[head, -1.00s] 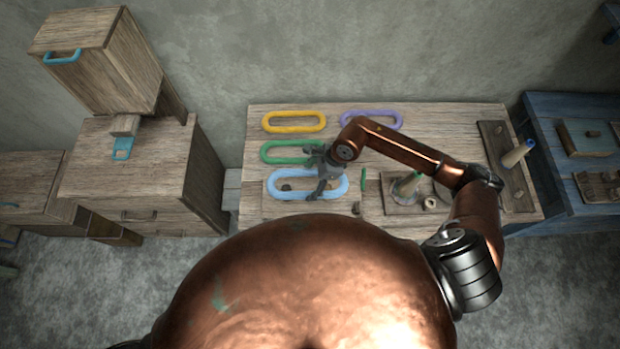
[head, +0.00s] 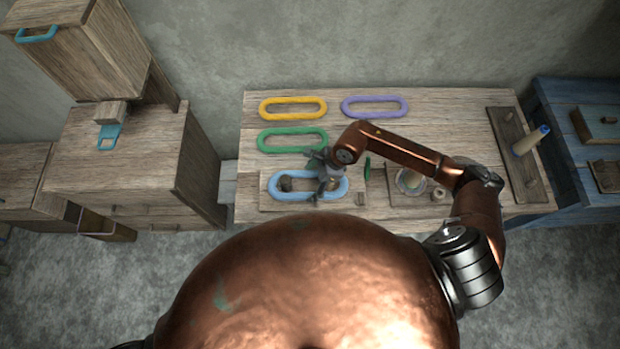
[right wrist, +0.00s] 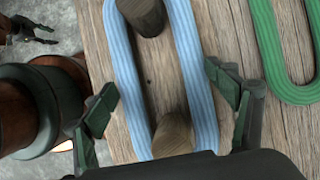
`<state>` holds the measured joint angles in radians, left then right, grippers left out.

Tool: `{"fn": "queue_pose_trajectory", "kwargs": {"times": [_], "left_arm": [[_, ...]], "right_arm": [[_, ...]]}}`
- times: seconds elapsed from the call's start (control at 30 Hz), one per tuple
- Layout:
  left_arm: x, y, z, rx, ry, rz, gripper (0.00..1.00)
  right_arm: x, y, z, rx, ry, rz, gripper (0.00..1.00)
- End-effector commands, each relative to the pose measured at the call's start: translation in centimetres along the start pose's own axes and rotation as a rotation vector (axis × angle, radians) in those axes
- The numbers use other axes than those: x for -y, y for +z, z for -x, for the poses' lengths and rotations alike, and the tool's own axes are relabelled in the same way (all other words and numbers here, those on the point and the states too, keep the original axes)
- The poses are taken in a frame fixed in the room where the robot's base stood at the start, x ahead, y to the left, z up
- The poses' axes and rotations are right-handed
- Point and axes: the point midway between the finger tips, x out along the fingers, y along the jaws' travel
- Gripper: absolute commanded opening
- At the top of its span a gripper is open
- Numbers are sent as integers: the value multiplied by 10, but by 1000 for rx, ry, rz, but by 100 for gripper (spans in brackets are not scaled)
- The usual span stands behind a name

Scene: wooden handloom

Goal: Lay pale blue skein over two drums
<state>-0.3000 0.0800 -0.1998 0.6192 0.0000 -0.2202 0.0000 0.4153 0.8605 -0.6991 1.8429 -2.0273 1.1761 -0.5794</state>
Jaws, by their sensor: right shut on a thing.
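The pale blue skein (head: 308,197) is a long oval loop at the front left of the workbench. Two wooden drums stand inside the loop, with the skein around them; the left drum (head: 287,184) shows in the head view, and my gripper covers the other. In the right wrist view both drums, a far one (right wrist: 143,14) and a near one (right wrist: 172,136), show between the skein's sides (right wrist: 198,75). My right gripper (head: 326,186) is shut on the skein near its right end, fingers at its outer sides. My left gripper (right wrist: 32,30) appears open, away from the bench, in the right wrist view.
Green (head: 292,140), yellow (head: 292,107) and purple (head: 374,106) skeins lie behind on the workbench (head: 450,105). A board with a round pale piece (head: 411,181) and a rack with a cone (head: 531,140) are to the right. A cabinet (head: 130,150) stands left.

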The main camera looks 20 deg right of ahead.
Motion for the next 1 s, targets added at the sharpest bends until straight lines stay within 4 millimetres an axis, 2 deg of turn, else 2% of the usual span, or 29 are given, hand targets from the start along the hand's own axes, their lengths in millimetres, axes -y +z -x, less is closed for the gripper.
{"fn": "queue_pose_trajectory", "kwargs": {"times": [0.1, 0.37, 0.4, 0.7, 1.0], "left_arm": [[0, 2, -5, 3, 0, 0, 40], [0, 2, -5, 2, 0, 0, 40], [0, 2, -5, 2, 0, 0, 40], [0, 2, -5, 2, 0, -1, 40], [2, 3, -5, 2, -2, 0, 40]], "right_arm": [[0, -3, -6, 0, 0, 0, 52], [0, -2, -6, 1, -1, 1, 52], [0, -2, -6, 1, -1, 1, 80], [0, -3, -6, 0, -1, 0, 100], [0, -3, -5, -1, -1, 0, 100]]}}
